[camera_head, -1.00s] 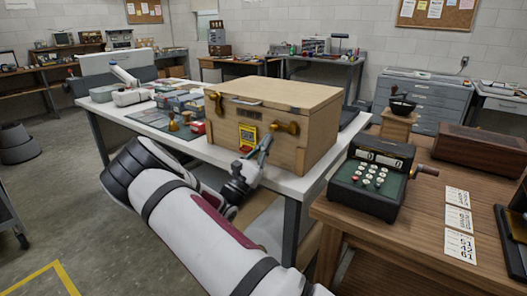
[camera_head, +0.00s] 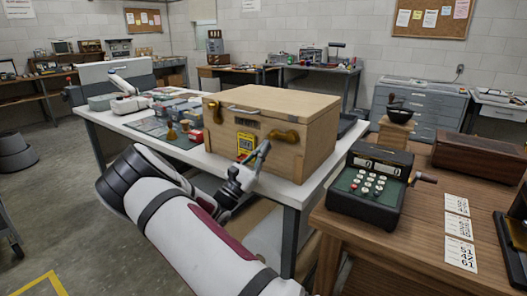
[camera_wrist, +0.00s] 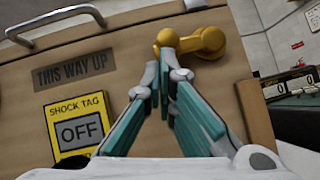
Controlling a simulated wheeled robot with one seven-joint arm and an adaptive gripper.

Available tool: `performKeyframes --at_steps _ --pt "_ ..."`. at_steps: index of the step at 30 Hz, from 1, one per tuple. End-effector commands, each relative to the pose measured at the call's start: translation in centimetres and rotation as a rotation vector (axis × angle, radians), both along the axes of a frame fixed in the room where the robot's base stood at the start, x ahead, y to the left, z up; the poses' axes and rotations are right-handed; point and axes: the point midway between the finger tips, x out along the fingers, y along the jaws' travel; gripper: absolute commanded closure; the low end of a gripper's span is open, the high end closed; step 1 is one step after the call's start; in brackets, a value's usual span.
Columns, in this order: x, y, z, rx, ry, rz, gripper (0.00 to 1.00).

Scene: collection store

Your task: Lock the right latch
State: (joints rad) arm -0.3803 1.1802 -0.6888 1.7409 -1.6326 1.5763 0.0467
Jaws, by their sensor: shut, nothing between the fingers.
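A wooden crate (camera_head: 262,108) stands on the white table. Its right latch (camera_head: 284,136) is a brass handle on the front face near the right corner, lying about sideways. In the wrist view the right latch (camera_wrist: 207,41) has a small knob at left and a larger rounded end at right. My gripper (camera_head: 265,147) is in front of the crate, just below and left of this latch. In the wrist view my gripper (camera_wrist: 165,76) has its teal fingertips together and empty, just under the small knob; whether they touch it I cannot tell.
A left brass latch (camera_head: 214,111) sits near the crate's left edge. A yellow shock tag (camera_wrist: 78,125) reading OFF and a metal handle (camera_wrist: 57,24) are on the front. A cash register (camera_head: 369,187) stands on the wooden desk (camera_head: 400,244) at right.

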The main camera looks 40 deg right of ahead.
Motion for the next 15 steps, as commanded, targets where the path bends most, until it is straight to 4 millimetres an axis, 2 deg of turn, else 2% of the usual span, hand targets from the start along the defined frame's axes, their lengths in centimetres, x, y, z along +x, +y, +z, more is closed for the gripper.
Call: performKeyframes --at_steps 15 --pt "0.6 0.2 1.2 0.055 -0.151 0.001 1.00"
